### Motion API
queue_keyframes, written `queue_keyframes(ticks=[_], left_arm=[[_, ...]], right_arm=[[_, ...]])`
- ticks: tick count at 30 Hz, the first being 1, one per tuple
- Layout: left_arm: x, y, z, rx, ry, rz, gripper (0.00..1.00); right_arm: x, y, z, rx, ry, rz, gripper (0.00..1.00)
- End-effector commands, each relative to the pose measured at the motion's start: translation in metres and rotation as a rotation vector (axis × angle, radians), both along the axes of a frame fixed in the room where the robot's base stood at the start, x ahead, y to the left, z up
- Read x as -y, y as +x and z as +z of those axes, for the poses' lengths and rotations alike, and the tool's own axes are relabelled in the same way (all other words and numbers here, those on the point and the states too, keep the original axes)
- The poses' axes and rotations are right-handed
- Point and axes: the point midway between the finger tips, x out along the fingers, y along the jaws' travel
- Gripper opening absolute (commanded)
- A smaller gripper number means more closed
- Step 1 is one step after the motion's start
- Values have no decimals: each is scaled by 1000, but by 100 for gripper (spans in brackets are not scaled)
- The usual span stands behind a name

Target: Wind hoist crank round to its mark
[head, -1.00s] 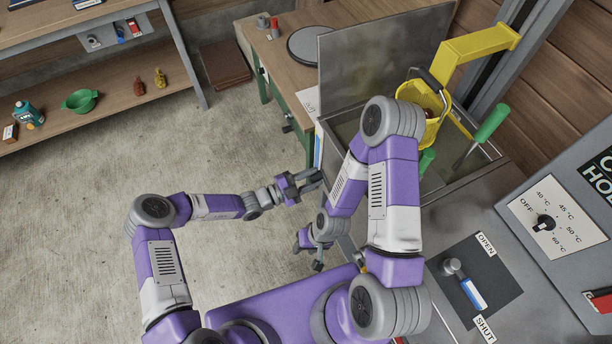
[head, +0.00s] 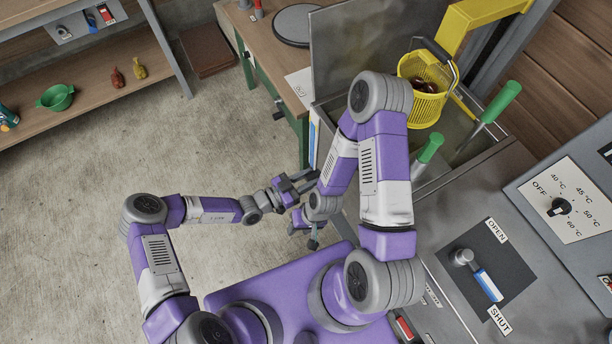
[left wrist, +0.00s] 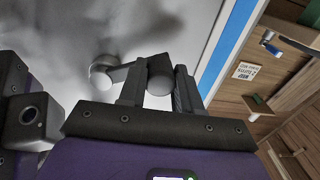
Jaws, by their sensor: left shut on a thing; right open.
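My left gripper (head: 303,181) is beside the tank's near-left side in the head view. In the left wrist view its two fingers (left wrist: 158,92) are shut on the dark grip of the hoist crank (left wrist: 158,72). A short grey arm links this grip to a round grey hub on its left, against a pale metal face. The head view does not clearly show the crank, and I cannot make out its mark. The yellow hoist arm (head: 462,22) stands over a yellow basket (head: 422,103) holding brown chestnuts. My right gripper (head: 305,232) is open and empty, just below the left one.
The metal tank (head: 478,165) has green-handled tools (head: 500,102) in it. A blue-handled lever (head: 487,284) between OPEN and SHUT labels and a temperature dial (head: 559,207) are at right. A wooden bench (head: 265,40) stands behind; the floor at left is clear.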

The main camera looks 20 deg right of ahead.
Motion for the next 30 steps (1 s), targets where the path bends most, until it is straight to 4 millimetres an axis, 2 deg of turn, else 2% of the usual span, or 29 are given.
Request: queue_keyframes(ticks=[8, 21, 22, 26, 30], left_arm=[[3, -5, -6, -67, -5, -10, 0], [4, -6, -6, -75, -4, -12, 0], [4, -6, -6, -75, -4, -12, 38], [4, -5, -6, -74, -5, -12, 58], [4, -5, -5, -73, -7, -11, 58]], right_arm=[[0, 0, -7, 0, 0, 0, 43], [0, 0, -7, 0, 0, 0, 43], [0, 0, -7, 0, 0, 0, 43], [0, 0, -7, 0, 0, 0, 43], [0, 0, -7, 0, 0, 0, 43]])
